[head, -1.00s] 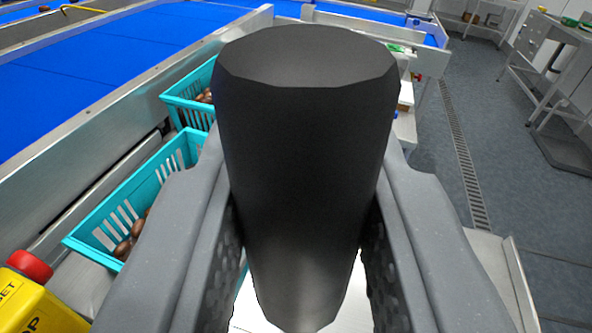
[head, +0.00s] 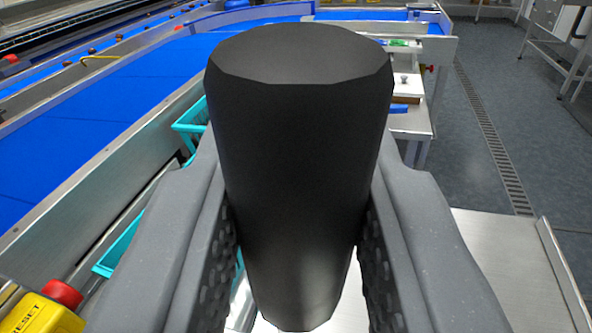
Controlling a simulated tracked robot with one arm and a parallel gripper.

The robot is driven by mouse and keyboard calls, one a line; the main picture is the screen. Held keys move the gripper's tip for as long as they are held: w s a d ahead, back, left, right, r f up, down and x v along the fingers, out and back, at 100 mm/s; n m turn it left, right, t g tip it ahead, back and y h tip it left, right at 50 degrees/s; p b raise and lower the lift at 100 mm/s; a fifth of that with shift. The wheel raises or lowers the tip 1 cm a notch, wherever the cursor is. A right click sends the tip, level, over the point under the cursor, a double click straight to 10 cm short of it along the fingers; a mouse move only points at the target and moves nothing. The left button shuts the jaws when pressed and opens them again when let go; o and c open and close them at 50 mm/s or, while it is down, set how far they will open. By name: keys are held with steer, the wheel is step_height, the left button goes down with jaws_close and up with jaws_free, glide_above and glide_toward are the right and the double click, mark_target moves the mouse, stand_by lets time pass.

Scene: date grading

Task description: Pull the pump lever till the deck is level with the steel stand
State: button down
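A thick black tapered handle (head: 300,130) fills the middle of the view, which I take to be the pump lever's grip. My gripper (head: 298,185) is shut on it, with one grey padded finger against each side. The lever below the grip is mostly hidden. A flat pale metal plate with a raised right edge (head: 510,260) lies at lower right, possibly the deck. A light steel stand or table (head: 412,122) shows behind the handle on the right. I cannot tell whether the plate and the stand are level.
A blue conveyor (head: 90,140) with steel sides runs along the left. Teal baskets (head: 190,122) sit beside it, partly hidden by my gripper. A yellow box with a red button (head: 45,312) is at lower left. Open grey floor with a drain grate (head: 490,135) lies right.

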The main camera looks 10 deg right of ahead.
steer(key=shift+f, duration=0.1)
steer(key=c, duration=1.1)
jaws_free()
steer(key=shift+s, duration=0.1)
steer(key=b+v, duration=0.1)
steer(key=v, duration=1.3)
step_height(320, 180, up, 21)
steer(key=s+a+n+y+b, duration=0.2)
steer(key=n+y, duration=0.1)
steer(key=y, duration=0.3)
steer(key=s+d+r+g+b, duration=0.1)
steer(key=s+d+r, duration=0.1)
steer(key=s+r, duration=0.4)
steer(key=s+d+r+h+b, duration=0.1)
steer(key=s+d+r, duration=0.2)
steer(key=s+r, duration=0.4)
steer(key=s, duration=0.3)
steer(key=shift+s+n+g, duration=0.4)
